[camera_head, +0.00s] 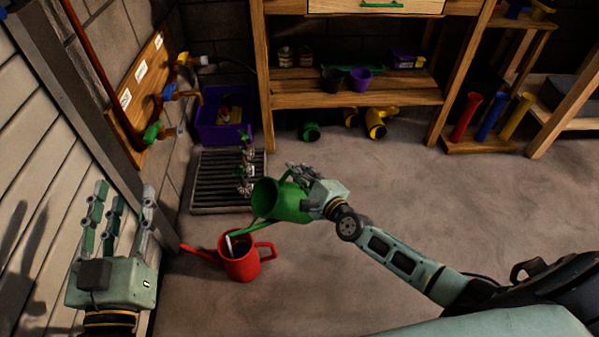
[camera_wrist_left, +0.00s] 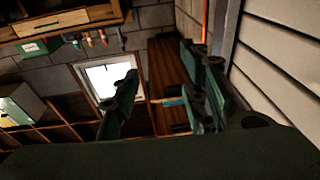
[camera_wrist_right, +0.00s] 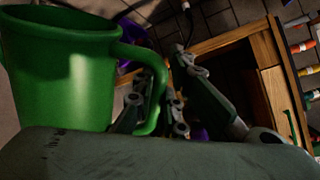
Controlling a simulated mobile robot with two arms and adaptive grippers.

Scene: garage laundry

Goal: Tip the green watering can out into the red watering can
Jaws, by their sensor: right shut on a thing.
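The green watering can (camera_head: 283,201) is in my right gripper (camera_head: 305,180), which is shut on its handle. In the head view the can is tilted, with its spout pointing down and left over the mouth of the red watering can. The green can also fills the left of the right wrist view (camera_wrist_right: 60,75). The red watering can (camera_head: 240,265) stands upright on the floor, its spout to the left and handle to the right. A pale streak shows at its opening; I cannot tell whether it is water. My left gripper (camera_head: 118,212) is open and empty, fingers up, left of the red can.
A dark drain grate (camera_head: 205,195) lies behind the cans, with a purple crate (camera_head: 222,125) beyond it. A wooden shelf (camera_head: 350,97) stands at the back, with a yellow watering can (camera_head: 376,122) beneath. The left wall is close to my left gripper. The floor at right is clear.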

